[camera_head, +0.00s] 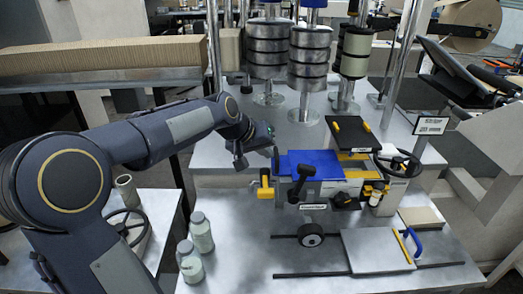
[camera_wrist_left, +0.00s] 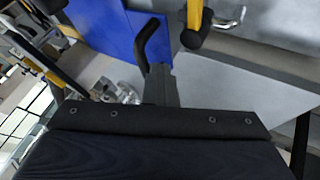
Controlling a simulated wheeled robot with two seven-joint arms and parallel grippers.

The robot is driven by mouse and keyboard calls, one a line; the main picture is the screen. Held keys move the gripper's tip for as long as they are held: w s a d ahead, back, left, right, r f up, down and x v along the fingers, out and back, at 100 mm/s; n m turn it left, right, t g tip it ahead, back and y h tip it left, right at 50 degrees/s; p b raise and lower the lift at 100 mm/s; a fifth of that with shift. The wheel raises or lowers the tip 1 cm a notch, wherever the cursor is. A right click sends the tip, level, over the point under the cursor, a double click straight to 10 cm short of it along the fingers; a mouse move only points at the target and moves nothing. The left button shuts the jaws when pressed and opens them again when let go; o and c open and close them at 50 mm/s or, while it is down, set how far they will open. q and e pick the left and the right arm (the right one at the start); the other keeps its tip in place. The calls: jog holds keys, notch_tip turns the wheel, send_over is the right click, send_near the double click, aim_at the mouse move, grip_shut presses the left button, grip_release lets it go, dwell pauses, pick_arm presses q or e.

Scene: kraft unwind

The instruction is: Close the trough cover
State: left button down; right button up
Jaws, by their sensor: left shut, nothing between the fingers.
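A blue panel (camera_head: 315,162), which appears to be the trough cover, sits on the machine in the middle of the table. Its face fills the upper middle of the left wrist view (camera_wrist_left: 112,30). A black curved bar (camera_wrist_left: 150,42), apparently a handle, stands against the blue face. My left gripper (camera_head: 268,146) is shut and empty at the left edge of the blue panel. Its dark fingers (camera_wrist_left: 160,82) are close to the lower end of the curved bar; I cannot tell whether they touch. My right gripper is not in view.
A black lever (camera_head: 303,178) rises in front. Two jars (camera_head: 201,232) stand at the front left. Stacked rolls on posts (camera_head: 310,60) stand behind.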

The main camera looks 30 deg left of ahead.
pick_arm(q)
jog(key=p, duration=0.3)
send_near(308, 159)
jog(key=w+d+f, duration=0.2)
jog(key=shift+w+d+f, duration=0.2)
jog(key=shift+w+d, duration=0.1)
jog(key=shift+w, duration=0.05)
jog(key=shift+w+d, duration=0.1)
jog(key=shift+d, duration=0.1)
